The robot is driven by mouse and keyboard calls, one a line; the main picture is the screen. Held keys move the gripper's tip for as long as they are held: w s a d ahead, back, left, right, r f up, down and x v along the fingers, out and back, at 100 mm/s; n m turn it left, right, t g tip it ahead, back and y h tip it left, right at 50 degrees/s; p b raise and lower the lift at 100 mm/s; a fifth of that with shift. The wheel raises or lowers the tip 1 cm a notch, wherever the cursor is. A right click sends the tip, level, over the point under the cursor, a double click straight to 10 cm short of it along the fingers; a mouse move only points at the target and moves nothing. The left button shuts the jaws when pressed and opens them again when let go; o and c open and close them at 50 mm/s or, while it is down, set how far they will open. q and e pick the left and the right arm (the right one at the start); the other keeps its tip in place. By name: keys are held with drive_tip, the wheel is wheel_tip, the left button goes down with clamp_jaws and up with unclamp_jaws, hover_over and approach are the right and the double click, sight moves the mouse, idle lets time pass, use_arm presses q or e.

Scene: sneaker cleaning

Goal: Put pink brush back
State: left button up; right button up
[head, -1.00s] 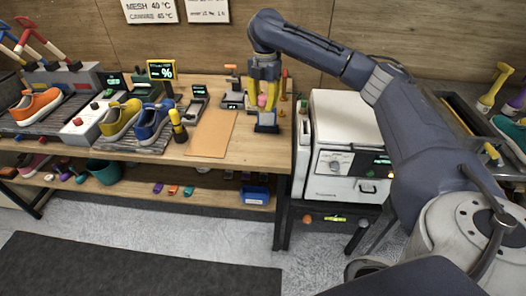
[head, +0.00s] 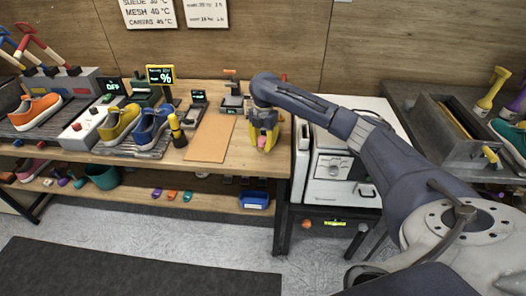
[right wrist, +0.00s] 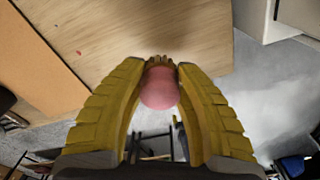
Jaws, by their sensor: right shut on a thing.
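The pink brush shows in the right wrist view as a rounded pink end (right wrist: 159,88) between the two yellow fingers. My right gripper (right wrist: 161,64) is shut on it. In the head view the right gripper (head: 264,145) hangs, fingers down, at the front right part of the wooden bench (head: 238,156). A bit of the pink brush (head: 262,142) shows between its fingers there. The wrist view has the bench edge and grey floor behind the brush. The brush's far end is mostly hidden by the fingers. My left gripper is out of view.
A brown mat (head: 211,137) lies left of the gripper, with a yellow-and-black bottle (head: 177,132) beside it. Blue (head: 151,124) and yellow sneakers (head: 119,124) stand further left. A white machine (head: 342,167) is close on the right. A blue bin (head: 254,200) sits on the lower shelf.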

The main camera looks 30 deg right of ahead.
sight(263, 151)
drive_tip(key=shift+f, duration=1.95)
drive_tip(key=shift+f, duration=0.1)
drive_tip(key=o, duration=1.1)
